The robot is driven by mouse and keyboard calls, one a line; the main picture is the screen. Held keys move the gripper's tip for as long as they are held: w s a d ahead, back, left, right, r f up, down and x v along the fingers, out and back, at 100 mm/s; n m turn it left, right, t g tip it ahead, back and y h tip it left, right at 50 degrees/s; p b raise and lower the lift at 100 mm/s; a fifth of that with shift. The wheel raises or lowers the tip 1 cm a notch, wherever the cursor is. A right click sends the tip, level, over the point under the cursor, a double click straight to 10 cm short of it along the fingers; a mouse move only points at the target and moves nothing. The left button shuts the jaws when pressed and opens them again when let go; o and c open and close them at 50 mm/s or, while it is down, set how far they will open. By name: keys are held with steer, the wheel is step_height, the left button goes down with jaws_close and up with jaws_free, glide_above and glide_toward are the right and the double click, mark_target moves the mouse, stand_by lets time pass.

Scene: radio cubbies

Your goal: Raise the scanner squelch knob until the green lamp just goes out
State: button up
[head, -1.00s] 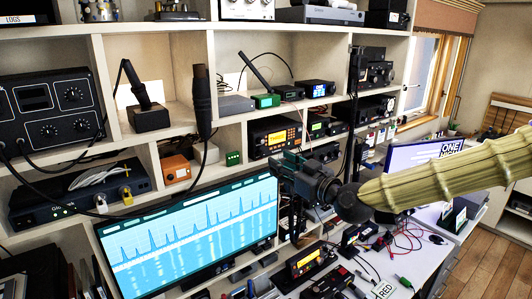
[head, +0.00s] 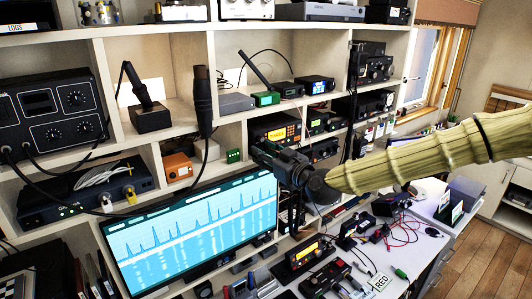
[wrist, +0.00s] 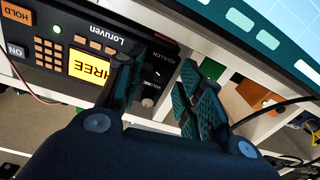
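The scanner (head: 277,136) is a black radio with a lit yellow display, on a shelf above and right of the monitor. In the wrist view it appears upside down (wrist: 98,61), with a yellow screen and orange buttons. Its green lamp (wrist: 57,29) is lit. A panel marked squelch and volume lies between my fingers in the picture. A light knob (wrist: 148,102) shows by the volume label; the squelch knob is not clearly seen, perhaps partly behind a finger. My gripper (wrist: 165,95) is open and empty in front of this panel; in the head view (head: 268,153) it is just below the scanner.
The monitor (head: 190,235) stands below and left of my gripper. An orange box (head: 177,167) and a small green block (head: 233,156) sit left of the scanner. A black microphone (head: 203,100) hangs before the shelves. Radios and leads crowd the desk below.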

steer(key=shift+c, duration=0.2)
jaws_close()
steer(key=shift+f+b, duration=0.15)
steer(key=shift+b, duration=0.25)
steer(key=m+b, duration=0.3)
steer(key=shift+o, duration=0.2)
jaws_free()
steer(key=shift+d, duration=0.1)
